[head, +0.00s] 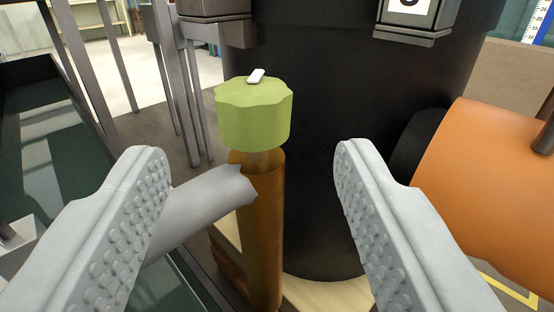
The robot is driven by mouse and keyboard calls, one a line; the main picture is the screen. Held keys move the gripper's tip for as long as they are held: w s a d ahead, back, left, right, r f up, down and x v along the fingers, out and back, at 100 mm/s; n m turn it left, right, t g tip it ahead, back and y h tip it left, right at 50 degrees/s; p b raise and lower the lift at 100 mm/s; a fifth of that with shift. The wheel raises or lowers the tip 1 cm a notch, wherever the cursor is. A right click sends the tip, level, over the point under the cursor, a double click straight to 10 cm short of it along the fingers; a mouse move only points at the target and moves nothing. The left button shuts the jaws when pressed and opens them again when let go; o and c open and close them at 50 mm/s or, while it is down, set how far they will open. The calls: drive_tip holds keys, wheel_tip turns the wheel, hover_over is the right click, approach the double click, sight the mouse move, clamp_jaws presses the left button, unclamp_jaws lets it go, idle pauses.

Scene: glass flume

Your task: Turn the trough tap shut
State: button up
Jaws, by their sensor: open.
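The trough tap has a green, scalloped knob (253,117) with a small white marker on its top. The marker is tilted, pointing up and slightly right. The knob sits on an upright brown-orange pipe (262,220), with a grey spout (205,200) reaching out to the left. My gripper (245,165) is open, with one grey studded finger on each side of the tap in the picture. The fingers look nearer to the camera than the knob and do not appear to touch it. Nothing is held.
A large black cylinder (350,130) stands close behind the tap. An orange rounded body (480,190) is at the right, near my right finger. A dark-framed glass trough (50,150) is at the left, with grey posts (175,80) behind it.

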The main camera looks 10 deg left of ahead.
sight(228, 120)
drive_tip(key=shift+x, duration=3.7)
drive_tip(key=shift+c, duration=0.2)
drive_tip(key=c, duration=0.9)
drive_tip(key=shift+a+m+h, duration=0.1)
drive_tip(key=shift+m+h, duration=0.2)
drive_tip(key=shift+h, duration=0.1)
drive_tip(key=m+h, duration=0.3)
drive_tip(key=h, duration=0.2)
drive_tip(key=shift+a+t, duration=0.1)
drive_tip(key=shift+t, duration=0.3)
drive_tip(key=shift+m+g+h, duration=0.5)
drive_tip(key=shift+m+h, duration=1.3)
drive_tip(key=shift+h, duration=1.1)
